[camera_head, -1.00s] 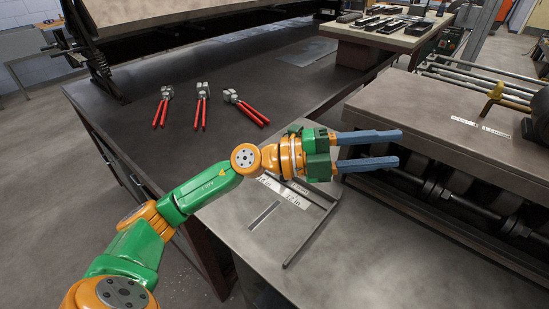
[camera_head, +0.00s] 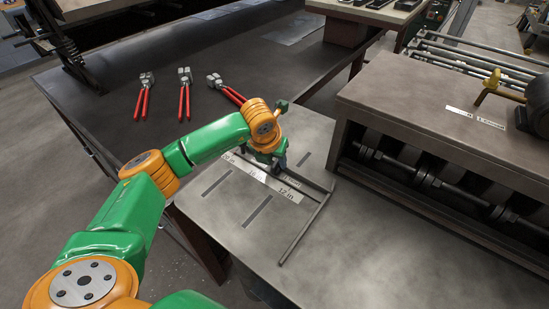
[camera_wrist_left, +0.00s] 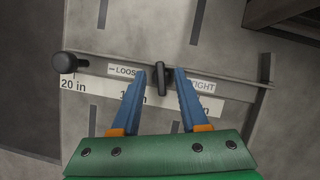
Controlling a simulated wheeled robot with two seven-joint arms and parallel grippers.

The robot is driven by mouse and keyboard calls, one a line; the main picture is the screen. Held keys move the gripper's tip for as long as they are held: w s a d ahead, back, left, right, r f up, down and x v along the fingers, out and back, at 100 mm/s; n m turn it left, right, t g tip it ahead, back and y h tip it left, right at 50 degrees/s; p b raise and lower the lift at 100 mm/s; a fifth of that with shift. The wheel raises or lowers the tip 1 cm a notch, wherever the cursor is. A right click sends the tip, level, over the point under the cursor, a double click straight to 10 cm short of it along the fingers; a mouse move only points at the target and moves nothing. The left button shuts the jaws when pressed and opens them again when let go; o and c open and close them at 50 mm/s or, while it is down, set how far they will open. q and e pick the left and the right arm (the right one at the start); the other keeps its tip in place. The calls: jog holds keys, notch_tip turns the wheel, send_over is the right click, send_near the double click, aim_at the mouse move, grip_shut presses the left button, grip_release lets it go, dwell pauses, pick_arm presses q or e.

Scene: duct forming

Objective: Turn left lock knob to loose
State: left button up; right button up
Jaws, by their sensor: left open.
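The left lock knob (camera_wrist_left: 160,80) is a dark, narrow handle on a grey bar in the left wrist view. It stands between a LOOSE label (camera_wrist_left: 124,71) on its left and a TIGHT label (camera_wrist_left: 202,86) on its right. My left gripper (camera_wrist_left: 162,76) is open, with its blue fingers on either side of the knob and visible gaps to it. In the head view my left gripper (camera_head: 281,160) points down at the gauge on the table, and my wrist hides the knob. My right gripper is not in view.
A round black knob (camera_wrist_left: 65,63) sits at the bar's left end. A white inch scale (camera_head: 262,180) and a long grey bar (camera_head: 306,228) lie on the table plate (camera_head: 225,225). Several red-handled tools (camera_head: 184,96) lie behind. A roller machine (camera_head: 430,110) stands at right.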

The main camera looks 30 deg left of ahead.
pick_arm(q)
jog(key=shift+r, duration=0.1)
grip_shut()
jog(key=n+b, duration=0.1)
jog(key=n+y+b, duration=0.1)
jog(key=n, duration=0.1)
jog(key=shift+d+f, duration=0.2)
jog(key=shift+f, duration=0.05)
jog(key=shift+r+n+y+b, duration=0.2)
jog(key=shift+n+y+b, duration=0.15)
jog(key=shift+n, duration=0.45)
grip_release()
jog(key=shift+g, duration=0.3)
jog(key=b+v, duration=0.1)
jog(key=v, duration=0.6)
jog(key=shift+b, duration=0.3)
